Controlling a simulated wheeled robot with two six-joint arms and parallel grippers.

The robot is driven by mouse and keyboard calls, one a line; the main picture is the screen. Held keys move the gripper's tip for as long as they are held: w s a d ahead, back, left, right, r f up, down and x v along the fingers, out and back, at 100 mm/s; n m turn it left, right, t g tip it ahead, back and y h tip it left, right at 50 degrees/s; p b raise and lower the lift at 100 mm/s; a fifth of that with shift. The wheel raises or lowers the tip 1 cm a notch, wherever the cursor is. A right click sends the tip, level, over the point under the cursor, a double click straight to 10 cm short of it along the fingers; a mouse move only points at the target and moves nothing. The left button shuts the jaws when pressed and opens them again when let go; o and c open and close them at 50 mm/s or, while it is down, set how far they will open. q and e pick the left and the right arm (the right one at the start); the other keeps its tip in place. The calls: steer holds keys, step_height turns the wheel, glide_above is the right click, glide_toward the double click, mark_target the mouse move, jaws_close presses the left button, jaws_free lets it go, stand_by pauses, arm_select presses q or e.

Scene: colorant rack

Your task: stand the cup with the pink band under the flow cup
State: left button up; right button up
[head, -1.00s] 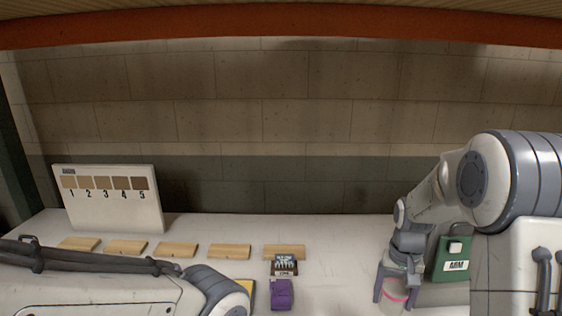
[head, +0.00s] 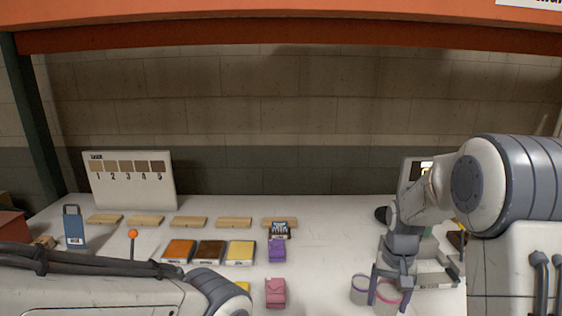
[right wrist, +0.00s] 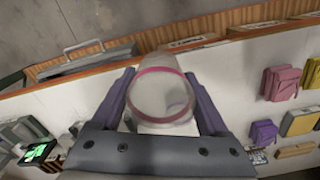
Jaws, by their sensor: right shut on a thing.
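The cup with the pink band (head: 387,297) is at the lower right of the head view. It is clear-walled with a pink ring at its rim. My right gripper (head: 389,284) is shut on it, with one finger on each side. In the right wrist view the cup (right wrist: 163,98) sits between the two purple-grey fingers. I cannot tell whether its base touches the table. I cannot make out the flow cup; my right arm covers part of that area. My left arm crosses the lower left, and its gripper is out of view.
A cup with a purple band (head: 360,287) stands close left of the held cup. A grey device (head: 415,169) is partly behind my right arm.

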steer(key=s+a+f+n, duration=0.2)
steer(key=s+a+f, duration=0.1)
steer(key=f, duration=0.4)
steer(key=s+a+f+n, duration=0.1)
steer(key=s+a+f, duration=0.2)
steer(key=f, duration=0.4)
steer(key=shift+s+a+n, duration=0.3)
steer(key=shift+s+n, duration=0.1)
steer(key=shift+s, duration=0.15)
steer(key=shift+f, duration=0.1)
